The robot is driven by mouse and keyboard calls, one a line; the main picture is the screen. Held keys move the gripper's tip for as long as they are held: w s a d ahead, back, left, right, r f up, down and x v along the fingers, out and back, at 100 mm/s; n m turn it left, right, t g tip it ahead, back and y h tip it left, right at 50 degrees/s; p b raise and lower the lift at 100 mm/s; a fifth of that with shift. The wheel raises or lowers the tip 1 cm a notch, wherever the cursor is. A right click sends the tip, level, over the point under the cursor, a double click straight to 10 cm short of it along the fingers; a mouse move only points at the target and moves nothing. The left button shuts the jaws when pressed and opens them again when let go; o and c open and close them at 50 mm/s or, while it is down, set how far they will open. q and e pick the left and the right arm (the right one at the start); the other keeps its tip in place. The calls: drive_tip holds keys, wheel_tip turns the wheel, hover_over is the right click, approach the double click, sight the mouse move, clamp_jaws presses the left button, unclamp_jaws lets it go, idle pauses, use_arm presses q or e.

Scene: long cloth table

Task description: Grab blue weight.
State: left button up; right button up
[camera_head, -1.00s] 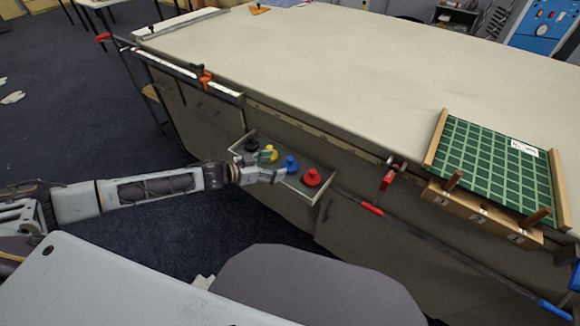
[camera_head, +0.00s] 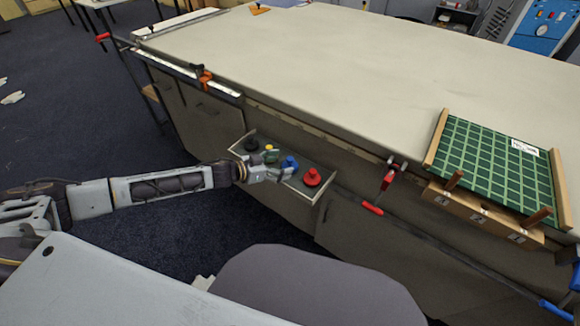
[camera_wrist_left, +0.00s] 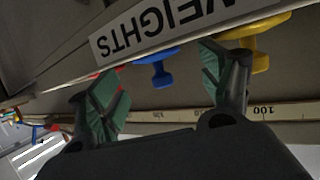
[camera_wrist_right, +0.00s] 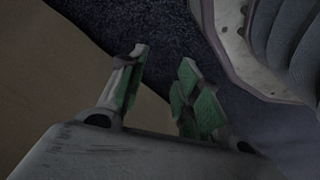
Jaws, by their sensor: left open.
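The blue weight (camera_head: 289,162) stands in the open drawer between the red weight (camera_head: 312,177) and the yellow weight (camera_head: 269,148). My left gripper (camera_head: 286,171) is open at the drawer's front, partly in front of the blue weight. In the left wrist view the blue weight (camera_wrist_left: 157,72) shows between the two fingers, beyond the fingertips, and the gripper (camera_wrist_left: 163,75) appears empty. The yellow weight (camera_wrist_left: 261,45) is beyond the right finger there, and the red one is mostly hidden behind the left finger. My right gripper (camera_wrist_right: 164,62) is open and empty in the right wrist view.
A black weight (camera_head: 251,144) stands at the drawer's left end. The drawer (camera_head: 318,197) has raised walls and a "WEIGHTS" label (camera_wrist_left: 165,22). A red-handled clamp (camera_head: 388,177) hangs right of it. A grey seat (camera_head: 315,290) stands in front.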

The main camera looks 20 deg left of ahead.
sight(289, 163)
use_arm(q)
drive_tip(key=shift+w+d+f, duration=0.2)
drive_tip(key=shift+w+d, duration=0.25)
drive_tip(key=shift+d, duration=0.1)
drive_tip(key=shift+b+x, duration=0.35)
drive_tip(key=shift+x, duration=0.9)
drive_tip(key=shift+w+d, duration=0.15)
drive_tip(key=shift+w, duration=0.05)
use_arm(e)
drive_tip(key=shift+a+r, duration=0.25)
drive_tip(key=shift+r, duration=0.4)
drive_tip(key=shift+a+r, duration=0.25)
drive_tip(key=shift+r, duration=0.35)
use_arm(q)
drive_tip(key=c, duration=1.5)
use_arm(e)
drive_tip(key=shift+w+r, duration=0.2)
drive_tip(key=shift+w, duration=0.5)
use_arm(q)
drive_tip(key=shift+o, duration=0.2)
